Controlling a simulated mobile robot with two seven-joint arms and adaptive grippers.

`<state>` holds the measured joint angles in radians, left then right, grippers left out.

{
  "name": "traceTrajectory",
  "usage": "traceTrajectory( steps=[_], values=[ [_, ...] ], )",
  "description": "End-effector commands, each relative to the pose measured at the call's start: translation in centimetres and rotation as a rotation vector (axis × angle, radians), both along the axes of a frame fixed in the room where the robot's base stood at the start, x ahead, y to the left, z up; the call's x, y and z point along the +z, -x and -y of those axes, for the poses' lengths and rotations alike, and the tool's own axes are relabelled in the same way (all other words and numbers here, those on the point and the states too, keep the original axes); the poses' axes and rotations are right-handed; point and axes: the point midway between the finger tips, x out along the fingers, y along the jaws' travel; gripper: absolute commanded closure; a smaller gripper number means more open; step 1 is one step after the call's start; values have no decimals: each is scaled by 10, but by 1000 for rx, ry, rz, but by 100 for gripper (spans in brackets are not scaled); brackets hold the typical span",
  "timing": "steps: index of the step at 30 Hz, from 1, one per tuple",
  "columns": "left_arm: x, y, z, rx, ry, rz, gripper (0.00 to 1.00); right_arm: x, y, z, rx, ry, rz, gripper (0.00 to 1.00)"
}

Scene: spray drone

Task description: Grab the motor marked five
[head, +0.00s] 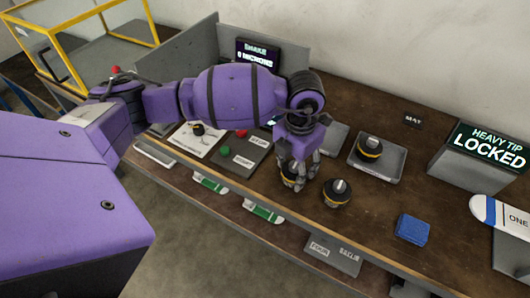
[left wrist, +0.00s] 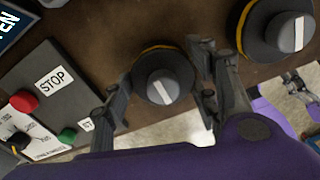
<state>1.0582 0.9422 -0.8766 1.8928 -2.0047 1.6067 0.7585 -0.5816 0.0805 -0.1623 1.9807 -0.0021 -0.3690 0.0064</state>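Three dark motors with yellow bands and grey hubs show in the head view. One (head: 291,182) stands on the bench under my left gripper (head: 298,172), one (head: 337,193) stands just right of it, and one (head: 370,148) sits in a grey tray. No number is readable on any of them. In the left wrist view my left gripper (left wrist: 162,84) has its fingers apart, on either side of a motor (left wrist: 163,78), with a gap visible on the left. A second motor (left wrist: 276,32) is at upper right. Part of my right gripper (left wrist: 300,88) shows at the right edge.
A control box (head: 243,157) with red and green buttons lies left of the gripper. A grey tray (head: 394,165), blue block (head: 412,229) and HEAVY TIP LOCKED display (head: 489,147) are to the right. A low shelf below holds labelled items (head: 332,255).

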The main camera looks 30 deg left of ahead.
Motion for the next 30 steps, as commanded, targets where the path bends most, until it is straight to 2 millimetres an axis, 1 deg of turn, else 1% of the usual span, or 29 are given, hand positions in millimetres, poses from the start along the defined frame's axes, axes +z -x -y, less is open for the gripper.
traceTrajectory(
  steps=[1,10,20,23,28,30],
  values=[
    [2,-2,1,-1,0,4,57,0,0,0,1,1,0,31],
    [2,-2,0,-1,0,5,96,0,0,0,1,1,0,31],
    [7,-3,1,-1,1,8,97,1,-1,0,1,1,2,31],
    [14,-3,1,-2,1,8,97,1,-1,0,1,1,3,31],
    [37,-3,1,-3,2,10,97,2,-2,0,1,1,5,31],
    [47,6,3,-5,2,11,97,3,-3,0,1,1,7,31]
  ],
)
